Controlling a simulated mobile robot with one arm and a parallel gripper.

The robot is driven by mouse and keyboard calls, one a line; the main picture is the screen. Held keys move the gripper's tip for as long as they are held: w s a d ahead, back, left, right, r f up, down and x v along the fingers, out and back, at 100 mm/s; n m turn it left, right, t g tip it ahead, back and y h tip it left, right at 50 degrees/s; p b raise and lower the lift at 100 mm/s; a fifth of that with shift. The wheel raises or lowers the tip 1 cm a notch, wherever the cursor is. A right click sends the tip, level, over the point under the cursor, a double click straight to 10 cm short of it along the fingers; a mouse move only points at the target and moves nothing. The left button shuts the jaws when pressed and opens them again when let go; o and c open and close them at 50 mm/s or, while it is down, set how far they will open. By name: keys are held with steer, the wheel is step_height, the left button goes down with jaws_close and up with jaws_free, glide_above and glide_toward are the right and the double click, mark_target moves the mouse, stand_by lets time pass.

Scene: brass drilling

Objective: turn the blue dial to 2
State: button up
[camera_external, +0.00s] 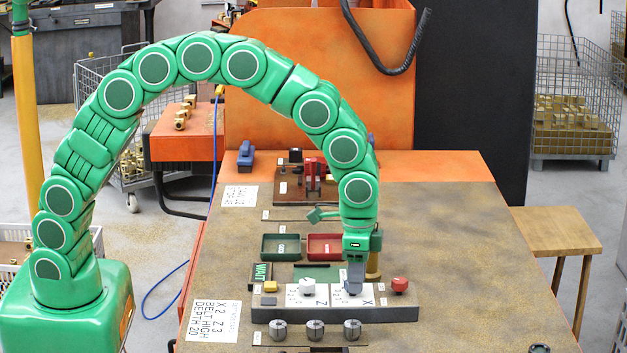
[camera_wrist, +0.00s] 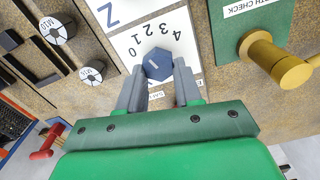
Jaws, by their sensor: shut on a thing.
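The blue dial (camera_wrist: 157,66) is a six-sided knob with a short white line on its top. It sits on a white plate (camera_wrist: 124,14) with the numbers 0 to 4 in an arc around it. I cannot tell for certain which number the line points at. In the external view the dial (camera_external: 353,289) is on the grey panel's X plate, mostly hidden by my gripper (camera_external: 354,279). My gripper points down from above, and its two grey fingers are shut on the dial's sides in the wrist view (camera_wrist: 158,78).
A white dial (camera_external: 307,283) and yellow button (camera_external: 270,287) are left of my gripper; a red knob (camera_external: 399,285) is right. Several round grey pieces (camera_external: 315,329) stand in front. Green (camera_external: 280,247) and red (camera_external: 325,246) trays lie behind. A brass post (camera_wrist: 278,62) stands close by.

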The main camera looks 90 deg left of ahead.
steer(key=shift+d+m, duration=0.1)
steer(key=shift+m, duration=1.7)
steer(key=o, duration=1)
steer(key=shift+o, duration=0.2)
steer(key=shift+r, duration=0.1)
step_height(320, 180, up, 8)
steer(key=shift+f, duration=0.25)
